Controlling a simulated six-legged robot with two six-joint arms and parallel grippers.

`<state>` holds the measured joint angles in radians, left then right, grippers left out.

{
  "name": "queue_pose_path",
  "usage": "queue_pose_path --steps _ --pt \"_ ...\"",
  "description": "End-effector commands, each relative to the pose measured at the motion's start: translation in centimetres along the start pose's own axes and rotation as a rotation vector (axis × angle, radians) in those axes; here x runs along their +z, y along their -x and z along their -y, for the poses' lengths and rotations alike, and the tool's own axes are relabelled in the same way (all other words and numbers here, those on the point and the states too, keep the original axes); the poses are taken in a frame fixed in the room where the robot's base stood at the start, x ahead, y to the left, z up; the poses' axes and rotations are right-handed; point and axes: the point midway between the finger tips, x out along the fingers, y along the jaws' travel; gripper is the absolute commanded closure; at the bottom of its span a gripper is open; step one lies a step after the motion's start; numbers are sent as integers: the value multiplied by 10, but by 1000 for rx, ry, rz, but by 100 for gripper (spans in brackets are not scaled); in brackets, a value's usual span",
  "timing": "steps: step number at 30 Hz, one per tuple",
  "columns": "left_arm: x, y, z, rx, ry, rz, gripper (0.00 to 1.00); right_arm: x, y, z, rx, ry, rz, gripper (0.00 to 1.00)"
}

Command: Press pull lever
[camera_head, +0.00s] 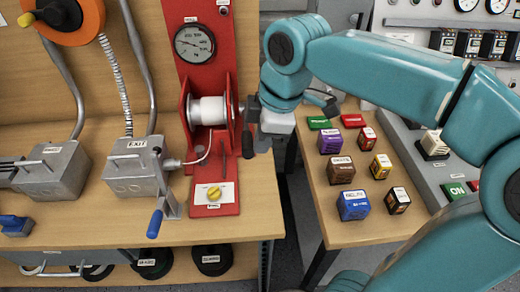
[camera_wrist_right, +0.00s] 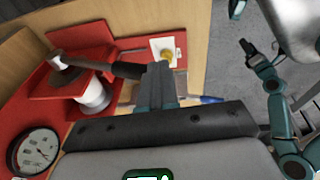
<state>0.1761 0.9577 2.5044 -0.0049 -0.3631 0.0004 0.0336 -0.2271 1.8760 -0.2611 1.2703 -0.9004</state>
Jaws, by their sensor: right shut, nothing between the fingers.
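The pull lever (camera_wrist_right: 115,68) has a black grip and a dark arm. It sits on the red winch frame, which carries a white spool (camera_head: 208,111). My right gripper (camera_head: 257,136) is at the right side of the winch. In the head view the arm and gripper partly hide the lever. My left gripper (camera_wrist_right: 262,58) seems to show small in the right wrist view, away from the winch.
A round gauge (camera_head: 195,43) is above the spool and a yellow knob (camera_head: 214,193) below it. Grey boxes, one with a blue-handled crank (camera_head: 155,223), stand to the left. Several coloured blocks (camera_head: 354,205) lie on the right table, across a gap.

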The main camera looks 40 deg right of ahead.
Motion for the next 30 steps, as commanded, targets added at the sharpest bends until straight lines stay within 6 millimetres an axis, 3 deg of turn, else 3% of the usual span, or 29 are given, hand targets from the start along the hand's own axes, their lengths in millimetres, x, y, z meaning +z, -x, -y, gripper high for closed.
queue_pose_path --steps 3,7,30 --pt "0 4 -2 0 0 0 40 -1 19 0 2 1 -3 100" --pt "0 6 -2 0 0 0 40 -1 28 1 2 0 -2 100" --pt "0 6 -2 0 0 0 40 1 30 2 2 0 -2 100"
